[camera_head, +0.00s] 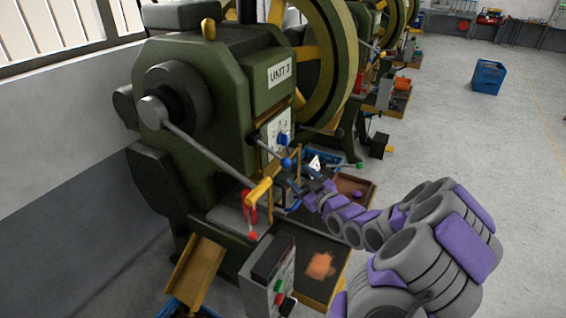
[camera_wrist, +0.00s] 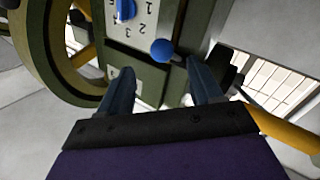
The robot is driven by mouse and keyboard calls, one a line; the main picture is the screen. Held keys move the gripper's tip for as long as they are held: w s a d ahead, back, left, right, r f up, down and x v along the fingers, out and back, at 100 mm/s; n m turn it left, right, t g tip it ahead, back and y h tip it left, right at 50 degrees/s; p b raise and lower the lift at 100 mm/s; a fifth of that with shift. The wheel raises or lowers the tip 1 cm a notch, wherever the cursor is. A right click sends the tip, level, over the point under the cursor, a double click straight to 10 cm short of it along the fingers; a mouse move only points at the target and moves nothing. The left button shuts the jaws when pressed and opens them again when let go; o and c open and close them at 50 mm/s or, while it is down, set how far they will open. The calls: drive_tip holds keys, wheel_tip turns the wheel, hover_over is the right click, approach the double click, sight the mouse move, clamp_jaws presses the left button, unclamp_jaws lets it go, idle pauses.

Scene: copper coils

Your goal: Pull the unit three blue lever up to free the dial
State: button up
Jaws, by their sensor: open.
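The green machine labelled UNIT 3 (camera_head: 279,74) stands left of centre in the head view. Its white panel carries a blue dial (camera_head: 283,139), also at the top of the wrist view (camera_wrist: 125,9), where the numbers appear upside down. The lever's round blue knob (camera_head: 287,163) sits just below the dial. In the wrist view the blue knob (camera_wrist: 162,50) lies ahead of the gap between my fingers, apart from both. My gripper (camera_wrist: 160,72) is open and empty. In the head view my gripper (camera_head: 293,194) is below and slightly right of the knob; its fingertips are small and partly hidden.
A yellow handle (camera_head: 259,191) and a red-handled lever (camera_head: 249,203) are left of my gripper. A long grey lever (camera_head: 205,150) crosses the machine's front. A tray with an orange piece (camera_head: 319,265) and a control box (camera_head: 267,277) are below. Open floor lies to the right.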

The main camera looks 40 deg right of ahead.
sight(287, 167)
drive_tip(key=w+b, duration=0.1)
drive_tip(key=w, duration=0.7)
drive_tip(key=w+d, duration=0.1)
drive_tip(key=w, duration=0.1)
drive_tip(key=shift+w+d+f, duration=0.1)
drive_tip(key=shift+w+d, duration=0.1)
drive_tip(key=shift+w+a, duration=0.2)
drive_tip(key=shift+w, duration=0.15)
drive_tip(key=shift+c, duration=0.4)
drive_tip(key=shift+d, duration=0.2)
drive_tip(key=c, duration=0.6)
clamp_jaws()
